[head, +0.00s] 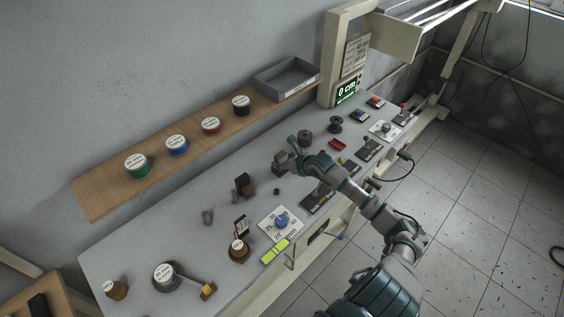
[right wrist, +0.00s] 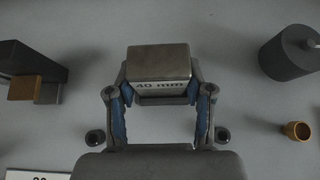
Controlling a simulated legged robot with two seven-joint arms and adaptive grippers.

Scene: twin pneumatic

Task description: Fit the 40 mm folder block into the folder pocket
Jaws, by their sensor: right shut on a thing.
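My right gripper (head: 291,153) is over the middle of the bench. In the right wrist view my gripper (right wrist: 160,93) is shut on the grey metal 40 mm folder block (right wrist: 159,62), with its blue-padded fingers on either side. The "40 mm" label faces the camera. The block (head: 280,161) also shows small at the gripper's tip in the head view. A dark upright fixture with a brown block (head: 244,187) stands left of the gripper. It also shows at the left of the right wrist view (right wrist: 32,72). I cannot tell whether it holds the folder pocket. My left gripper is not in view.
A dark cylinder (right wrist: 291,52) and a small brass cup (right wrist: 297,130) are right of the block. A white dial plate (head: 281,223) lies near the front edge. A wooden shelf (head: 100,198) with labelled spools runs along the wall.

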